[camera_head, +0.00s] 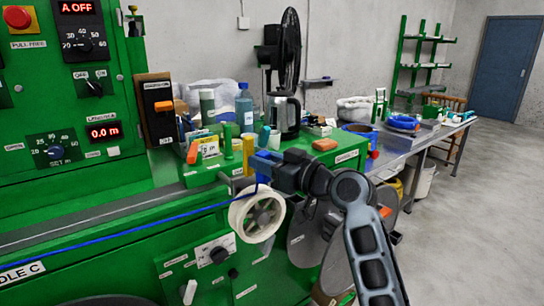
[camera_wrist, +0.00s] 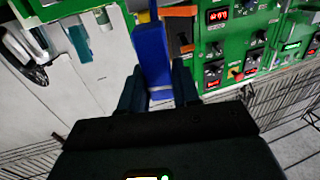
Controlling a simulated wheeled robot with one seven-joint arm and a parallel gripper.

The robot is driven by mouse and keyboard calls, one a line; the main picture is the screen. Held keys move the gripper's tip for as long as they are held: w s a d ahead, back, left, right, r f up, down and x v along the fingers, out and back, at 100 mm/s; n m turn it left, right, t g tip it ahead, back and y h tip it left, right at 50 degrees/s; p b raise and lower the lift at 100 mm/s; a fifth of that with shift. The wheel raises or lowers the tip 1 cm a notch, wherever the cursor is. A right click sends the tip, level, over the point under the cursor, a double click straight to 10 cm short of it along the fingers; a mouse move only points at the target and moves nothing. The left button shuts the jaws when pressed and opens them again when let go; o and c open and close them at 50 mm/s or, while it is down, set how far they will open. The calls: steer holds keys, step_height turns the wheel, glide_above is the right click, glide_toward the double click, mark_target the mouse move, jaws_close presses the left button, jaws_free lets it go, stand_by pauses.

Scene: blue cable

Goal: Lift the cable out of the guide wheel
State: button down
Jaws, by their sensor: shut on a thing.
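The cream guide wheel (camera_head: 239,217) with a grey hub is mounted on the front of the green machine, at the middle of the head view. The thin blue cable (camera_head: 130,230) comes in from the left and reaches the wheel's upper rim. There it bends up toward my gripper (camera_head: 268,167), which is just above the wheel. My gripper is shut on a blue block-like piece at the cable's end, which shows between the fingers in the wrist view (camera_wrist: 153,60). I cannot tell whether the cable still sits in the wheel's groove.
The green machine panel (camera_head: 70,120) with knobs and red displays fills the left. Grey discs (camera_head: 306,246) hang right of the wheel. Open floor lies at the right.

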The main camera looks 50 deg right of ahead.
steer(key=w+a+p, duration=0.2)
steer(key=a, duration=0.5)
steer(key=shift+a, duration=0.25)
stand_by(0.5)
steer(key=shift+w, duration=0.1)
steer(key=s+a, duration=0.4)
steer(key=shift+s+a+f, duration=0.2)
steer(key=shift+s+f, duration=0.05)
steer(key=shift+f, duration=0.2)
stand_by(0.9)
